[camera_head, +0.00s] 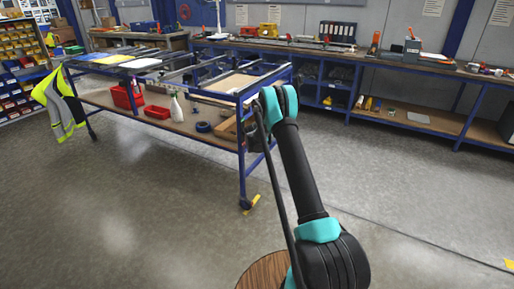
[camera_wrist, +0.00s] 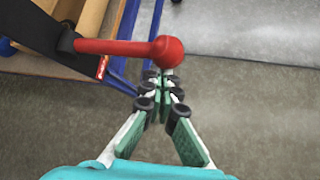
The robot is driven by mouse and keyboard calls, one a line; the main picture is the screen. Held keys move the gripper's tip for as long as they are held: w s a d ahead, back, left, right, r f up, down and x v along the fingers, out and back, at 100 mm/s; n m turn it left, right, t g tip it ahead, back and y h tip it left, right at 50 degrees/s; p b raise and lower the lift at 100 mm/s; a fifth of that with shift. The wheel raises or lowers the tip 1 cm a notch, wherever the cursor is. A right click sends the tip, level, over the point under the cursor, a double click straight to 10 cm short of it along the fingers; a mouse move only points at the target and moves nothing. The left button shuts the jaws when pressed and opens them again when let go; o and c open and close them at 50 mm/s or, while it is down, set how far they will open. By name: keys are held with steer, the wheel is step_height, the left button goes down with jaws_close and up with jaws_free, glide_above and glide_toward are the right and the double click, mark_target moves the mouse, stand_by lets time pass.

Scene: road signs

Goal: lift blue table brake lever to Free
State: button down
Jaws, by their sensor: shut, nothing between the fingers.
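The blue table (camera_head: 243,165) stands at the left centre of the head view, with a blue frame and a wooden lower shelf. In the wrist view, a red lever (camera_wrist: 110,47) with a round red knob (camera_wrist: 167,51) sticks out sideways from a dark plate (camera_wrist: 50,30). The plate carries a small red label; I cannot read the lever's setting. My gripper (camera_wrist: 160,80) is shut and empty, its fingertips just below the knob in the picture. I cannot tell whether they touch it. In the head view my arm hides the lever and the gripper's fingers.
A red bin (camera_head: 127,97), a spray bottle (camera_head: 176,108) and a dark ring (camera_head: 203,127) sit on the table's lower shelf. A hi-vis vest (camera_head: 60,105) hangs at its left end. A long workbench (camera_head: 400,62) runs along the back wall.

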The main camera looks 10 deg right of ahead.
step_height(320, 180, up, 8)
steer(key=w+a+n+g+h, duration=0.1)
steer(key=n+g+h, duration=0.1)
steer(key=g+h, duration=0.1)
steer(key=shift+a+n+h, duration=0.2)
steer(key=shift+n+h, duration=0.2)
steer(key=shift+h, duration=0.2)
steer(key=shift+w, duration=0.1)
steer(key=shift+f, duration=0.15)
steer(key=s+a+r, duration=0.3)
steer(key=s+a, duration=0.3)
steer(key=shift+s+r, duration=0.25)
steer(key=shift+r, duration=0.05)
stand_by(0.3)
